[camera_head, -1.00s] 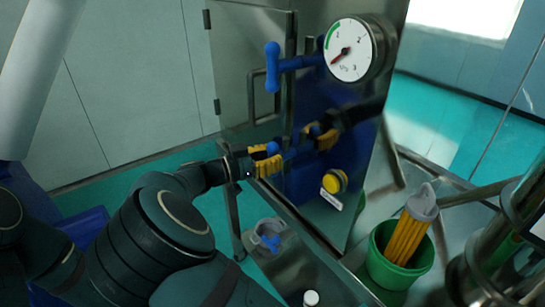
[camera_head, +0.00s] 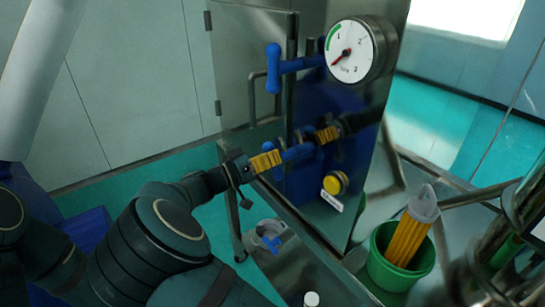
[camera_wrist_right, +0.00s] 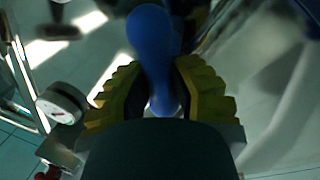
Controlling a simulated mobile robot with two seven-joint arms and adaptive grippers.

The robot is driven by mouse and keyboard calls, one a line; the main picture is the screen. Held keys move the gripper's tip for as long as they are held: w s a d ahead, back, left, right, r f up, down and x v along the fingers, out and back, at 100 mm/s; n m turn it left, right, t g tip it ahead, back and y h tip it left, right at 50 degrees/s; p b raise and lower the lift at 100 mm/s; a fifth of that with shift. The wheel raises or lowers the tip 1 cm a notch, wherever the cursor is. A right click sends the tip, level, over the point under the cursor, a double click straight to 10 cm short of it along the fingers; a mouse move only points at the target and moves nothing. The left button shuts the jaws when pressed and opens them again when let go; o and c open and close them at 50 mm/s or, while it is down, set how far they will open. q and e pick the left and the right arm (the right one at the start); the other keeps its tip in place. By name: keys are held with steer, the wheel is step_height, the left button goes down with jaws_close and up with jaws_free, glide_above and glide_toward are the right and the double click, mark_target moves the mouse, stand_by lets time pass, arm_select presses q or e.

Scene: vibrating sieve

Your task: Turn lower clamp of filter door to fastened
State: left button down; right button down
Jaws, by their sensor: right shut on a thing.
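The lower clamp (camera_head: 297,153) is a blue handle on the side of the steel filter housing, partly hidden by my right gripper (camera_head: 266,161). The gripper's yellow fingers are shut on the handle's outer end. In the right wrist view, the rounded blue handle (camera_wrist_right: 153,55) lies between the ribbed yellow fingers of my right gripper (camera_wrist_right: 158,105). The upper clamp (camera_head: 290,66), also blue, sticks out to the left above it. A yellow-and-blue reflection shows on the shiny housing beside the gripper. My left gripper is not in view.
A round pressure gauge (camera_head: 352,50) sits on the housing, with a yellow button (camera_head: 335,183) below. A green bucket (camera_head: 381,272) with yellow filters (camera_head: 405,239) stands lower right. A grey container (camera_head: 268,232) stands below the gripper.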

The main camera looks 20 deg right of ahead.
steer(key=n+t+p, duration=0.1)
steer(key=n, duration=0.4)
steer(key=shift+w, duration=0.1)
steer(key=n+p, duration=0.1)
steer(key=n, duration=0.1)
steer(key=n+t+p, duration=0.1)
steer(key=n, duration=0.1)
steer(key=n+t+p, duration=0.1)
steer(key=n, duration=0.2)
steer(key=shift+f, duration=0.35)
steer(key=shift+n, duration=0.3)
steer(key=c, duration=0.8)
jaws_free()
steer(key=shift+a, duration=0.1)
steer(key=v, duration=1.2)
